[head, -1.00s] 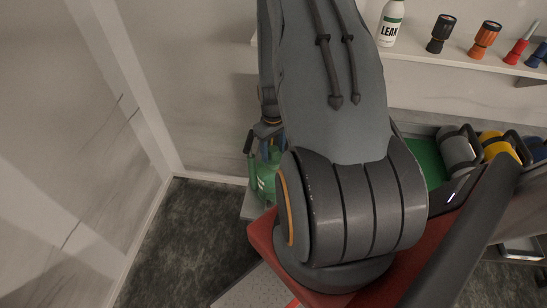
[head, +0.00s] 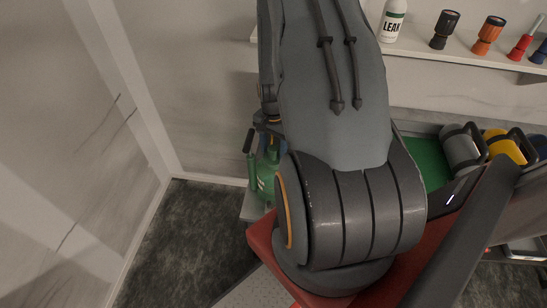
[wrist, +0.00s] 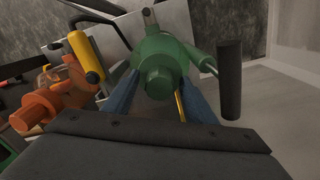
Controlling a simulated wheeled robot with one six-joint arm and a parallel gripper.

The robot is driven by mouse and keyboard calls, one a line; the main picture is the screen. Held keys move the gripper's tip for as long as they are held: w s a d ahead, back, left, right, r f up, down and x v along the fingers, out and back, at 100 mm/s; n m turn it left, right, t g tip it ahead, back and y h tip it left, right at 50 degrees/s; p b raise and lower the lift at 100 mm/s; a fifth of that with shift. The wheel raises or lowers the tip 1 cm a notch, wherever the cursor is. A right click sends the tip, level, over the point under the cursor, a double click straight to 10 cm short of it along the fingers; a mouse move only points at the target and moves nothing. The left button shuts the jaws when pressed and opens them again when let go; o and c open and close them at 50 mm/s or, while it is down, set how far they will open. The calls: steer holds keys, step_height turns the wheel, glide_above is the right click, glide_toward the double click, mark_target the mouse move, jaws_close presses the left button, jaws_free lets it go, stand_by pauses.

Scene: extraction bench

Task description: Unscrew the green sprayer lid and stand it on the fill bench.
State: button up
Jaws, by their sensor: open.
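The green sprayer (head: 254,180) stands on a light grey surface (head: 247,209) behind my arm, which partly covers it in the head view. In the wrist view the sprayer's green body (wrist: 182,57) is in the middle, with its round green lid (wrist: 157,82) facing the camera. My gripper (wrist: 160,88) is open, its two blue fingers on either side of the lid. I cannot tell whether they touch it. A dark handle (wrist: 230,80) stands at the sprayer's right. I cannot tell for sure which surface is the fill bench.
An orange sprayer-like thing (wrist: 45,105) and a yellow handle (wrist: 87,55) are close on the left in the wrist view. A wall shelf holds a white bottle (head: 392,20) and several nozzles. A green-floored tray (head: 424,158) with grey and yellow canisters is right of my arm.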

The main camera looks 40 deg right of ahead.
steer(key=m, duration=0.5)
steer(key=shift+b, duration=0.4)
steer(key=m+b, duration=0.1)
steer(key=m, duration=0.4)
steer(key=shift+c, duration=0.3)
